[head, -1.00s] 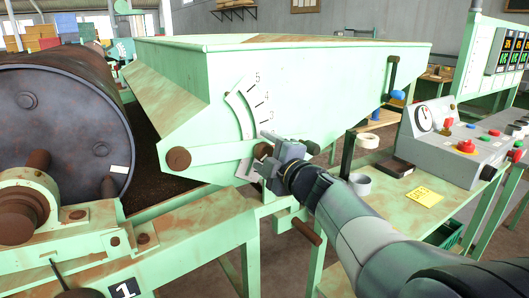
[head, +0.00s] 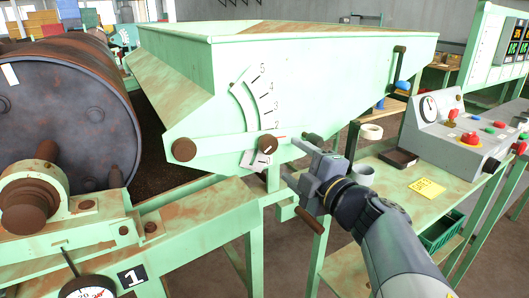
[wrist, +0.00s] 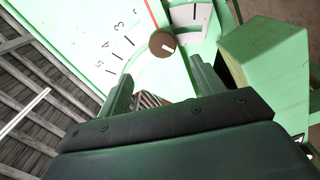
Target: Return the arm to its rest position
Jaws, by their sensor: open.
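My gripper (head: 303,161) is open and empty, in the air to the right of and in front of the brown round knob (head: 268,145) on the hopper's dial. It is apart from the knob. My forearm comes in from the lower right. In the wrist view the two dark fingers (wrist: 163,84) stand apart, with the knob (wrist: 162,44) beyond them and nothing between them held. The dial scale (head: 262,100) on the pale green hopper (head: 330,75) carries numbers up to 5. A red line shows by the knob, towards the scale's low end.
A rusty dark drum (head: 60,115) is at the left, beside a green frame (head: 190,215). A green bench with a grey control box (head: 455,135), a yellow note (head: 426,187) and tape rolls (head: 370,132) is at the right. A gauge (head: 88,288) is at the lower left.

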